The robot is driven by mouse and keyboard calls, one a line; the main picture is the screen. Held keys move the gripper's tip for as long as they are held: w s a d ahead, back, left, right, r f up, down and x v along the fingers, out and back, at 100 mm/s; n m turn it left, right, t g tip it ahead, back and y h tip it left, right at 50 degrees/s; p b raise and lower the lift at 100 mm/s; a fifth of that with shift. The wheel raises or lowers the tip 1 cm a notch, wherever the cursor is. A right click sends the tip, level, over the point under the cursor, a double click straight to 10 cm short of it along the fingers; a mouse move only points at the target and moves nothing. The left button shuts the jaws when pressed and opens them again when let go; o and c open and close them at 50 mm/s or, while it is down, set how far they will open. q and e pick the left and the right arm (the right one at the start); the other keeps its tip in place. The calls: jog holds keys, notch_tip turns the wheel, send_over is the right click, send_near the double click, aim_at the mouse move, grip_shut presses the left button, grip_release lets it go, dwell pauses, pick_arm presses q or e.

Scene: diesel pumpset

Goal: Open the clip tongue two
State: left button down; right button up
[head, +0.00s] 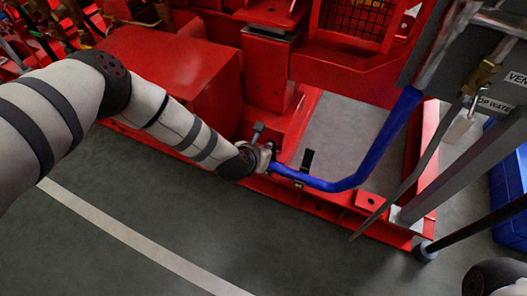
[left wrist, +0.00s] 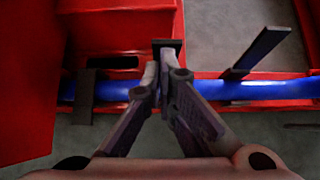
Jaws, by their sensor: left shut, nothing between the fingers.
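A blue pipe (head: 345,184) runs low along the red base frame and bends up to the right; it also crosses the left wrist view (left wrist: 255,89). A dark clip tongue (head: 307,160) stands up beside the pipe, right of my left gripper (head: 268,158). In the left wrist view a dark tongue (left wrist: 252,55) slants up from the pipe at right, and a dark strap (left wrist: 84,97) crosses it at left. My left gripper (left wrist: 158,78) is shut and empty over the pipe, its tips near a dark plate (left wrist: 167,43). I cannot tell which clip is number two.
The red base frame (head: 390,229) edges the floor. A red box-shaped housing (head: 165,65) stands behind my left arm. At right are a grey sloping bar (head: 470,165) and a blue crate (head: 508,195). The grey floor in front is clear, with a white line (head: 130,236).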

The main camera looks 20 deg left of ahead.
pick_arm(q)
jog(key=shift+w+r, duration=0.35)
jog(key=shift+w, duration=0.5)
jog(key=shift+r, duration=0.2)
